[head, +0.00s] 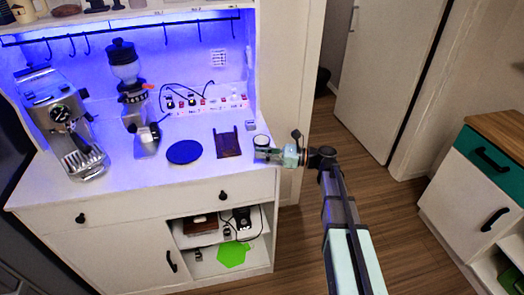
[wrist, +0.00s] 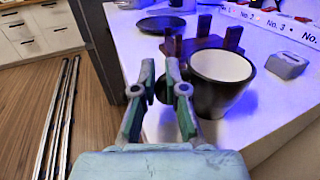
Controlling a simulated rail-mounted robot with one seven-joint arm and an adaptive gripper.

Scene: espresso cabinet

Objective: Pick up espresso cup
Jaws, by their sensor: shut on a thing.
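The espresso cup (wrist: 222,92) is dark outside and white inside, upright and empty, right of the fingers in the wrist view. In the head view the cup (head: 261,142) shows small at the counter's right end. My gripper (wrist: 161,75) is shut on the cup's handle side, with its two fingers close together. The handle is mostly hidden by the fingers. In the head view my gripper (head: 272,155) reaches in from the right over the counter edge. I cannot tell whether the cup's base touches the counter.
A brown wooden stand (head: 227,145) with upright posts is left of the cup. A dark round mat (head: 185,152), a grinder (head: 134,95) and an espresso machine (head: 65,125) are farther left. A small grey box (wrist: 287,65) lies right of the cup. The counter front is clear.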

